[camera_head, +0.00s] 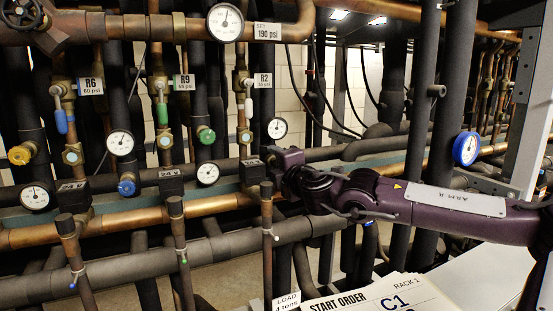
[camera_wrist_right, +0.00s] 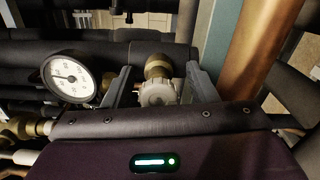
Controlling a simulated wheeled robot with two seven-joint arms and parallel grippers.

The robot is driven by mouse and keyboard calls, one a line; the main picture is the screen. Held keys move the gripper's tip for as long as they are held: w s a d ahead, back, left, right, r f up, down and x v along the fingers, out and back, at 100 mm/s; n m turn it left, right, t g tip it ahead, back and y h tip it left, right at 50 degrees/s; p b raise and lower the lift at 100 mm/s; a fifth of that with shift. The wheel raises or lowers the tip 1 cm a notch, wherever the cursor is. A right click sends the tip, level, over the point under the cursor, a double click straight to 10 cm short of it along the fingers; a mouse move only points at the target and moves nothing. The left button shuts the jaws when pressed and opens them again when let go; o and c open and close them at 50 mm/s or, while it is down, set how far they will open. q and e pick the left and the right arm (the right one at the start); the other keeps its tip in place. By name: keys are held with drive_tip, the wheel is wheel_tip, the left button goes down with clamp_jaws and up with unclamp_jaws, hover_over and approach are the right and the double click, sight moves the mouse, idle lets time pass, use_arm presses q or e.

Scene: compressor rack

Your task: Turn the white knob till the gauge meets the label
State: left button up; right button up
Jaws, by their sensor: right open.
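The white knob (camera_wrist_right: 157,93) sits on a brass valve body and shows in the right wrist view, between the two fingers of my right gripper (camera_wrist_right: 160,72). The fingers are open on either side of it; I cannot tell whether they touch it. In the head view my right gripper (camera_head: 276,157) is at the R2 station and hides the knob. A round white gauge (camera_head: 277,128) is just above the gripper, and a gauge also shows left of the knob in the wrist view (camera_wrist_right: 70,80). The R2 label (camera_head: 263,80) hangs above; its psi figure is too small to read surely. My left gripper is out of view.
To the left are the green knob (camera_head: 206,134), blue knob (camera_head: 127,186) and yellow knob (camera_head: 21,154), with other gauges. A copper pipe (camera_head: 140,219) and dark pipes run across below. A start order sheet (camera_head: 385,296) lies at the bottom.

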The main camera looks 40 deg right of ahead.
drive_tip(key=c, duration=1)
drive_tip(key=shift+o, duration=0.2)
drive_tip(key=m+b, duration=0.2)
drive_tip(key=m, duration=0.1)
drive_tip(key=shift+f+m+b, duration=0.1)
drive_tip(key=shift+m+b, duration=0.2)
drive_tip(key=shift+b, duration=0.05)
drive_tip(key=shift+m+b, duration=0.75)
drive_tip(key=shift+m, duration=0.25)
drive_tip(key=o, duration=1)
drive_tip(key=shift+c, duration=0.2)
